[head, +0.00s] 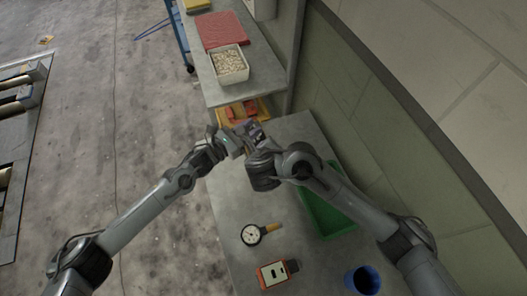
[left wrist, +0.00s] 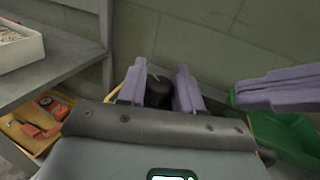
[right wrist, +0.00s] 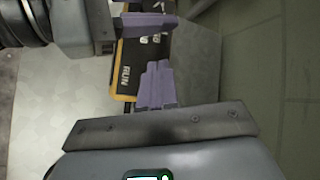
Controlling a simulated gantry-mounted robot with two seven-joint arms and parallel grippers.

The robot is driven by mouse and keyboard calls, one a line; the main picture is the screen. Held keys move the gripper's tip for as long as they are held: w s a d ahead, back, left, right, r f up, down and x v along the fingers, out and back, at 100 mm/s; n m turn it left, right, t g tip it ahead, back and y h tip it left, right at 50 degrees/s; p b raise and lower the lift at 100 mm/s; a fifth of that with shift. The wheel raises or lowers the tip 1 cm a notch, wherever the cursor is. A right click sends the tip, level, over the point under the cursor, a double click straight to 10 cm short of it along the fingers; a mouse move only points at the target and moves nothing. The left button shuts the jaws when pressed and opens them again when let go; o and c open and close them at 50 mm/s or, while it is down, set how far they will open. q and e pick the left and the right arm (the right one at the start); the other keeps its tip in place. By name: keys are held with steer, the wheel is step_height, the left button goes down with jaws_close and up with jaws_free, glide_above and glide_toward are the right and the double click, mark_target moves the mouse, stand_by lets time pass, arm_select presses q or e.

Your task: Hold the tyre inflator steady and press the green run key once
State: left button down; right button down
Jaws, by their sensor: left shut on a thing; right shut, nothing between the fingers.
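The tyre inflator (right wrist: 130,58) is black with a yellow edge and shows the word RUN in the right wrist view. In the left wrist view its black body (left wrist: 158,92) sits between my left fingers. My left gripper (head: 243,140) is shut on it and holds it above the far part of the bench. My right gripper (right wrist: 157,88) is shut and empty, its fingertips over the inflator's face beside the RUN label. I cannot tell whether they touch it. The green run key is not visible; the right fingers cover part of the face.
A gauge with an orange handle (head: 252,234), an orange-and-white device (head: 273,274) and a blue cup (head: 363,280) stand on the near bench. A green bin (head: 325,212) lies by the wall under my right arm. A yellow tray (head: 266,106) and white box (head: 230,78) are beyond.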

steer(key=shift+f, duration=0.2)
steer(key=shift+f, duration=0.25)
steer(key=shift+f, duration=0.4)
stand_by(0.8)
steer(key=shift+r, duration=0.8)
steer(key=shift+a+r, duration=0.1)
steer(key=shift+r, duration=2.4)
